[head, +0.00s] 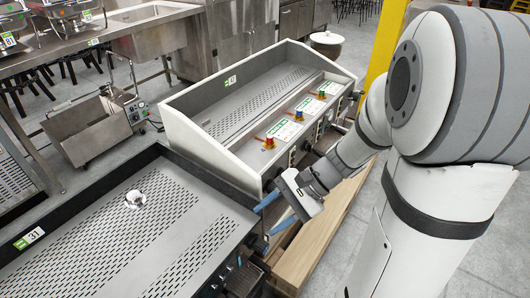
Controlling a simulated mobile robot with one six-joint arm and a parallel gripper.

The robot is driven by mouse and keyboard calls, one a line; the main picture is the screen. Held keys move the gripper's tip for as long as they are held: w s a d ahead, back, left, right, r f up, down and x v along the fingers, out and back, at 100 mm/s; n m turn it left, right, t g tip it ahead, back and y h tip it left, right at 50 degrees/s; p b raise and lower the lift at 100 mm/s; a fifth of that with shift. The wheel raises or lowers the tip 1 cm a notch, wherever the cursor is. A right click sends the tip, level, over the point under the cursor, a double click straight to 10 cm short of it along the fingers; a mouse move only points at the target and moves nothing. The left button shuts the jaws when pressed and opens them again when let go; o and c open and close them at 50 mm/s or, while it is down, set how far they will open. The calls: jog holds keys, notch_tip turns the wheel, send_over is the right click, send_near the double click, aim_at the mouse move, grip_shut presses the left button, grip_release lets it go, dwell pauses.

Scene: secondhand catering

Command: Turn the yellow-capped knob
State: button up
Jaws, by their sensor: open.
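Several small capped pieces stand on the front ledge of the white-sided unit in the head view. The nearest piece (268,143) is red and yellow. The middle piece (298,115) shows red, yellow and some blue, and the far piece (321,94) shows green and yellow. They are too small to tell which is the yellow-capped knob. Dark knobs (291,158) line the front face below. My gripper (263,221), with blue fingers, is open and empty, pointing left, nearer the camera than these pieces and apparently apart from them.
The white-sided unit (180,128) has a perforated well. A second perforated counter (105,268) fills the lower left, with a small shiny object (135,199) on it. A wooden beam (312,240) lies below my gripper. A yellow post (385,45) stands behind my arm.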

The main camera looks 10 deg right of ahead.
jog(key=w+d+f+m+t+y+b, duration=0.3)
jog(key=w+f+m+t+y+b, duration=0.2)
jog(key=w+f+m, duration=0.3)
jog(key=m+t+h+b, duration=0.2)
jog(key=m+t+b, duration=0.2)
jog(key=m+t, duration=0.5)
send_near(273, 189)
jog(key=w+f, duration=0.1)
jog(key=w, duration=0.1)
jog(key=b+x, duration=0.1)
jog(key=x, duration=0.6)
jog(key=shift+a, duration=0.1)
jog(key=c, duration=0.7)
